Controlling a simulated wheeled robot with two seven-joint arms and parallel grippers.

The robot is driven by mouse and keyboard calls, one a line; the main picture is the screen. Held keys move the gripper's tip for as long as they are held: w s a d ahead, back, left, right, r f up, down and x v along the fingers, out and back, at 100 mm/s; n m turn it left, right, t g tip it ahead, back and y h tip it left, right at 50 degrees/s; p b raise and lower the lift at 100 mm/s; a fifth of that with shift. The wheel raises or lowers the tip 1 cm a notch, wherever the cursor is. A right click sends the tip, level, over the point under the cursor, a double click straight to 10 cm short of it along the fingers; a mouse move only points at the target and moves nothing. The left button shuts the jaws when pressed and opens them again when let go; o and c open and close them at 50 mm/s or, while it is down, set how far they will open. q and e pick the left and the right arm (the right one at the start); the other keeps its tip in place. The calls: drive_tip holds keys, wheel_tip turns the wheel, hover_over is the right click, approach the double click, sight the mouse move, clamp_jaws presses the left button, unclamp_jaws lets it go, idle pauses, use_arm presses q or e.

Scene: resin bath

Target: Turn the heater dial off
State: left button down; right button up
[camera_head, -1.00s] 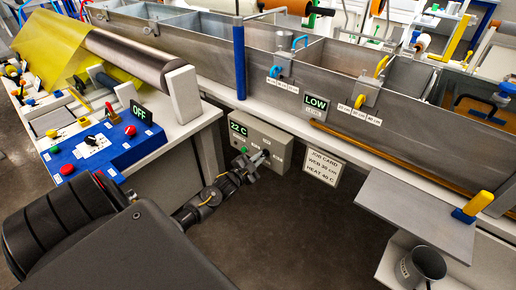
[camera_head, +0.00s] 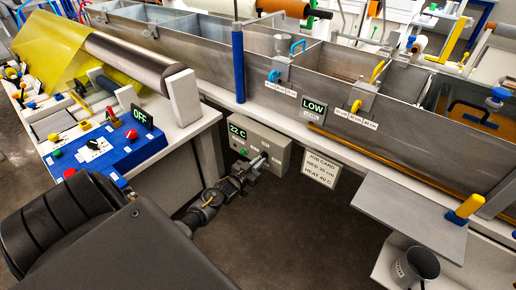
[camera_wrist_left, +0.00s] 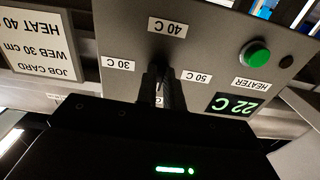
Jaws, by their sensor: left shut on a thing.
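The grey heater box (camera_head: 279,138) hangs under the long bath, with a green 22 C display (camera_head: 238,131). My left gripper (camera_head: 261,161) is at the front of this box, shut on the heater dial. In the left wrist view the box (camera_wrist_left: 215,50) appears upside down, with labels 30 C, 40 C and 50 C around my fingers (camera_wrist_left: 160,80). A further label behind the fingers is mostly covered. The dial is largely hidden by the fingers, so I cannot tell its setting. My right gripper is not in view.
A lit green button (camera_wrist_left: 255,54) sits beside the HEATER label. A job card (camera_head: 321,169) hangs right of the box, reading web 30 cm and heat 40 C. A blue control panel (camera_head: 110,150) with an OFF display stands left. A grey shelf (camera_head: 410,215) juts out at right.

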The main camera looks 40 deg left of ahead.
use_arm(q)
drive_tip(key=shift+n, duration=0.3)
drive_tip(key=c, duration=1.5)
unclamp_jaws()
drive_tip(key=s, duration=1.1)
drive_tip(key=shift+d, duration=0.15)
